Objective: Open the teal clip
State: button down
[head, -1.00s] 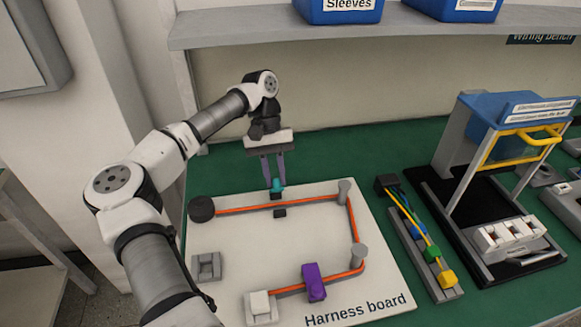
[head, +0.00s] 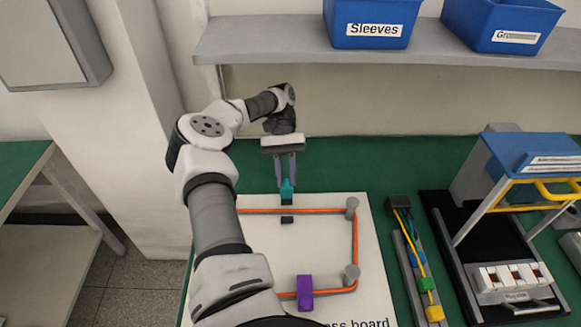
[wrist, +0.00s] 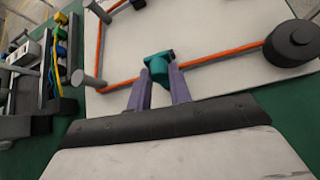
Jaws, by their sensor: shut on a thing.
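The teal clip (head: 287,191) sits at the far run of the orange cable on the white harness board (head: 325,240). My gripper (head: 287,181) comes at it from the far side. Its two purple-grey fingers are shut on the teal clip, which also shows between the fingertips in the wrist view (wrist: 157,67). The orange cable (wrist: 220,54) runs up to the clip there. A small dark block (head: 287,219) lies on the board just in front of it. I cannot tell how far the clip's lid is raised.
A purple clip (head: 305,292) stands on the near cable run. Grey posts (head: 351,208) hold the cable's right corners. A wire rack (head: 410,255) and a blue-topped fixture (head: 530,165) stand to the right. A shelf with blue bins (head: 372,22) hangs behind.

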jog(key=shift+w+f+g+p, duration=0.1)
jog(key=shift+w+g+p, duration=0.1)
jog(key=shift+g+p, duration=0.25)
dwell(0.3)
jog(key=c, duration=1.3)
grip_release()
jog(key=shift+s+f+t+b, duration=0.15)
jog(key=shift+t+b, duration=0.1)
jog(key=shift+b, duration=0.25)
